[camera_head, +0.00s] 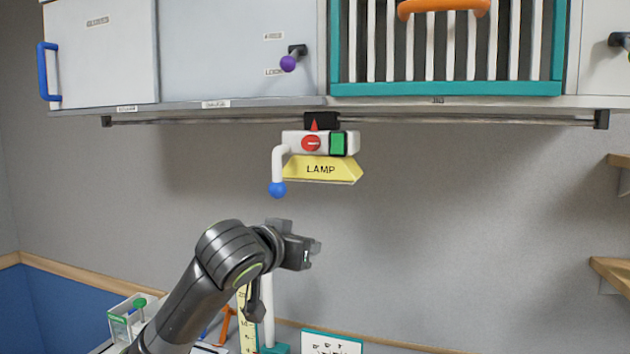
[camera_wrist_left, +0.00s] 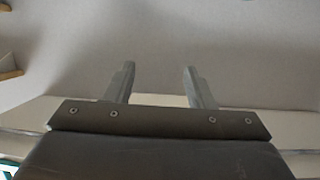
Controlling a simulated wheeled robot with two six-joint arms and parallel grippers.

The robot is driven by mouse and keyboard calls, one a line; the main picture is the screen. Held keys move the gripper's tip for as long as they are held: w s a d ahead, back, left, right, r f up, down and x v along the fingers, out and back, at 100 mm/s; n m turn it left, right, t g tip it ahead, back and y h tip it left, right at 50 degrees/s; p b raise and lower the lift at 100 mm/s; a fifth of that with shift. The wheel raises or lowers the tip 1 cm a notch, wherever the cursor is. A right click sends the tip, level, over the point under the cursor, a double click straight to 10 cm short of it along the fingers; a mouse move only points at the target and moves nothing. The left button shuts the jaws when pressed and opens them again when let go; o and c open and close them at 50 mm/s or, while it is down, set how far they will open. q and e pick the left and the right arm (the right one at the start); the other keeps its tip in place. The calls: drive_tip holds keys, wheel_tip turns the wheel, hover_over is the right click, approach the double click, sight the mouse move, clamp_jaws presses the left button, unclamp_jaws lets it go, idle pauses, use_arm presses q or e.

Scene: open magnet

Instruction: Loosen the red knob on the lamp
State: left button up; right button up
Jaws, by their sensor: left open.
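The lamp (camera_head: 322,170) has a yellow shade marked LAMP and hangs from a rail under the cabinets in the head view. Its red round knob (camera_head: 311,143) is on the white housing, left of a green block (camera_head: 338,143). A white bent handle with a blue ball (camera_head: 278,189) hangs from the housing's left end. My left gripper (camera_head: 316,249) is below the lamp, apart from it, pointing right. In the left wrist view its two fingers (camera_wrist_left: 160,88) are spread with nothing between them. The lamp cannot be made out in that view. My right gripper is not in view.
The dark rail (camera_head: 480,118) runs along the underside of the cabinets. A purple knob (camera_head: 288,64) and an orange handle (camera_head: 443,8) are above. Wooden shelves (camera_head: 612,275) stick out at right. A white pole (camera_head: 268,315) stands below my arm. The wall right of the lamp is clear.

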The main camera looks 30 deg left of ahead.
use_arm(q)
drive_tip(key=s+d+r+n+t+y+p, duration=0.1)
drive_tip(key=s+r+t, duration=0.1)
drive_tip(key=s+r, duration=0.5)
drive_tip(key=s+d+r+t+y, duration=0.1)
drive_tip(key=s+r, duration=0.2)
drive_tip(key=r, duration=0.7)
use_arm(e)
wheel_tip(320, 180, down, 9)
drive_tip(key=b, duration=1.1)
use_arm(q)
drive_tip(key=p, duration=0.6)
approach(308, 143)
drive_tip(key=x, duration=0.7)
drive_tip(key=shift+w+r, duration=0.2)
drive_tip(key=shift+w, duration=0.2)
drive_tip(key=shift+w+a+f, duration=0.1)
drive_tip(key=shift+w+a, duration=0.1)
drive_tip(key=shift+w, duration=0.25)
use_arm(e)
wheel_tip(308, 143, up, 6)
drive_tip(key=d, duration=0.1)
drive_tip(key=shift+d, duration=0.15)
use_arm(q)
drive_tip(key=c, duration=1)
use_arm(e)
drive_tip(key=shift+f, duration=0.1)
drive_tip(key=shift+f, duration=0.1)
